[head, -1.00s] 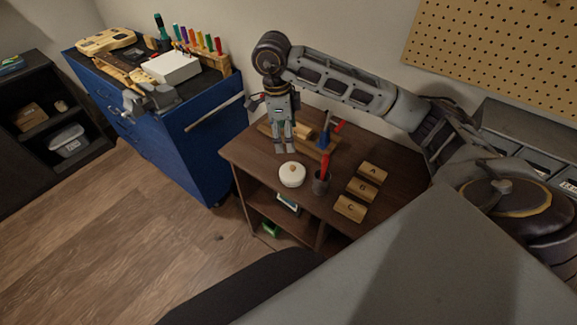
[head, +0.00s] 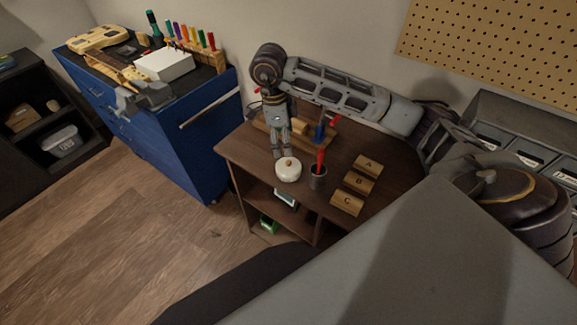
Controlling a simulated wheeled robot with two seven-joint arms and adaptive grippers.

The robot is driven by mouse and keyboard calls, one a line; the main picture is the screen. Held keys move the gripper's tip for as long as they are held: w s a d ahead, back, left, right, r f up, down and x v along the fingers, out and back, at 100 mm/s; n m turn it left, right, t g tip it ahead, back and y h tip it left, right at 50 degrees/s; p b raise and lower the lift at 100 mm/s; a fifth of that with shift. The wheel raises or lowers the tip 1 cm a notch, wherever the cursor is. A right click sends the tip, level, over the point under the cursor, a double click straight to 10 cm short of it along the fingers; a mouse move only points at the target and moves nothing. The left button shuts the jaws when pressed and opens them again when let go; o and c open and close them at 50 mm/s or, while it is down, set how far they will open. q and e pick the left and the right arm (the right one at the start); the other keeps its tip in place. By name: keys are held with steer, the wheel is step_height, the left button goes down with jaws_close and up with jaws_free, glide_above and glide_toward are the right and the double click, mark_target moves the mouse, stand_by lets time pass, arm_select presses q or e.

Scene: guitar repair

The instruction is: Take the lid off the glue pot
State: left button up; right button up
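A round white glue pot (head: 288,171) with a small knob on its lid stands near the front of the brown wooden table (head: 240,150). The lid is on it. My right gripper (head: 281,154) comes from the arm on the right and points down just behind and above the pot, close to the knob. Its two fingers look apart with nothing between them. I cannot tell whether a fingertip touches the lid. My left gripper is out of view.
A dark cup (head: 317,178) with a red-handled tool stands right of the pot. Blocks marked A (head: 367,165), B (head: 358,182) and C (head: 347,203) lie further right. A wooden rack (head: 262,127) with tools is behind. A blue cabinet (head: 190,140) stands left.

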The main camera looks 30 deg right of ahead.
glide_above(288, 162)
steer(key=f, duration=0.4)
steer(key=shift+w+a+f, duration=0.15)
steer(key=shift+w+a, duration=0.1)
steer(key=shift+w, duration=0.05)
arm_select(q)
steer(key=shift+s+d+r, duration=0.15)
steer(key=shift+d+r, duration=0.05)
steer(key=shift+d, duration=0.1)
arm_select(e)
steer(key=shift+f, duration=0.15)
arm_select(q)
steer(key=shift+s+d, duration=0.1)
arm_select(e)
steer(key=shift+s+d+f+p, duration=0.1)
steer(key=shift+f+p, duration=0.35)
steer(key=shift+f, duration=0.4)
step_height(288, 162, down, 2)
steer(key=shift+s+d+f, duration=0.1)
steer(key=shift+d+f, duration=0.05)
steer(key=shift+f, duration=0.05)
steer(key=shift+f+p, duration=0.3)
steer(key=shift+f, duration=0.2)
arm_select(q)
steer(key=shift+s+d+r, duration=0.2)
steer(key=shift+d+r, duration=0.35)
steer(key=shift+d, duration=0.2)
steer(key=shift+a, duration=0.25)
arm_select(e)
steer(key=shift+c, duration=0.3)
